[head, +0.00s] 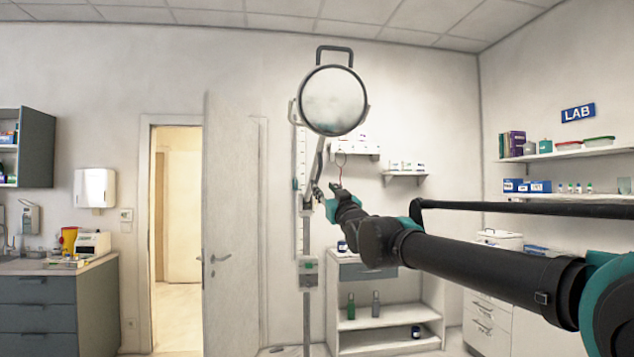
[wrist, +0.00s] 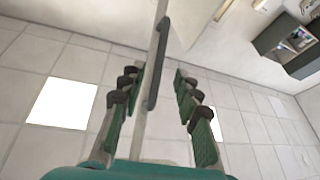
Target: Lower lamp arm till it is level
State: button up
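The lamp's round head (head: 333,100), pale-faced with a dark rim and a handle on top, is high in the middle of the head view. Its grey arm (head: 319,158) slopes steeply upward from an upright pole (head: 307,240). My gripper (head: 322,194) is by the lower part of the lamp arm. In the wrist view my gripper (wrist: 156,82) is open, its fingers apart. A pale bar (wrist: 162,30), seemingly the lamp arm, with a dark grip (wrist: 157,72) runs between them. I cannot tell whether either finger touches it.
Behind stand a low white shelf unit (head: 390,322) with bottles and small wall shelves (head: 405,173). A door (head: 233,230) stands at the left beside a lit doorway. A grey cabinet (head: 40,305) is at far left. Lab shelves (head: 570,153) are at right.

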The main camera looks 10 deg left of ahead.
aim_at(317, 182)
jog(key=x, duration=0.8)
jog(key=shift+w, duration=0.1)
grip_shut()
